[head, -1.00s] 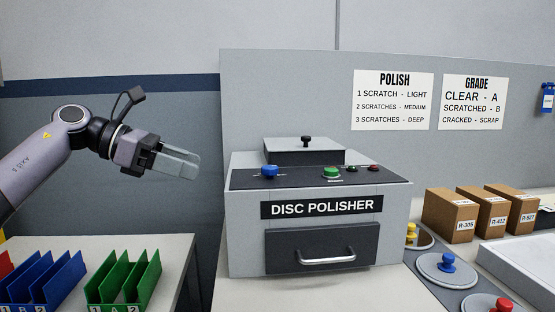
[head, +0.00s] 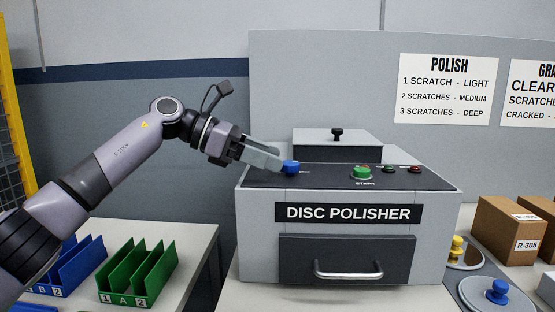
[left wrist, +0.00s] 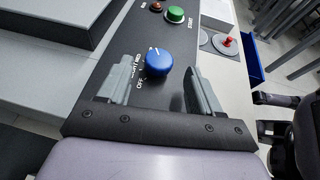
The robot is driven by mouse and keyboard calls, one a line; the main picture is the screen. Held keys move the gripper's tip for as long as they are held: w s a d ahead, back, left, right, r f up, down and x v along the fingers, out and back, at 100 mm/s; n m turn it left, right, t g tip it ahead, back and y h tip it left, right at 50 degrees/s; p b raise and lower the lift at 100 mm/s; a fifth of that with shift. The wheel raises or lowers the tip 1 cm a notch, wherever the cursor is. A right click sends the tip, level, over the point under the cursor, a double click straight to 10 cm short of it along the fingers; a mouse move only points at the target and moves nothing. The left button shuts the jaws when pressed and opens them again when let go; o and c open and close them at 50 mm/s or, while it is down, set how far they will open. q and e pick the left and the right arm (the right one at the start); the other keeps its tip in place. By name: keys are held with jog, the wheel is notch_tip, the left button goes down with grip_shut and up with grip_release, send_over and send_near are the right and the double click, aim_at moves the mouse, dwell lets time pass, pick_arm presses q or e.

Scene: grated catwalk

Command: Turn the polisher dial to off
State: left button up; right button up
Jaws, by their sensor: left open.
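The disc polisher (head: 260,230) is a grey box with a dark sloped top panel and a labelled front. Its blue dial (head: 291,167) sits at the left of that panel. In the left wrist view the blue dial (left wrist: 158,62) has a white pointer mark, with an OFF label printed near it at lower left. My left gripper (head: 268,158) is open at the dial; in the left wrist view its fingers (left wrist: 155,92) stand on either side of the dial, apart from it. A green start button (head: 362,173) is to the right. My right gripper is not in view.
A lidded box section (head: 337,145) rises behind the panel. A drawer with a handle (head: 348,272) is in the front. Green (head: 138,275) and blue racks stand at left. Brown boxes (head: 505,230) and round coloured-knob lids (head: 498,291) are at right.

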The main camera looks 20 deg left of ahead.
aim_at(290, 169)
pick_arm(q)
jog(key=shift+x, duration=1.1)
jog(key=c, duration=1)
jog(key=shift+c, duration=0.2)
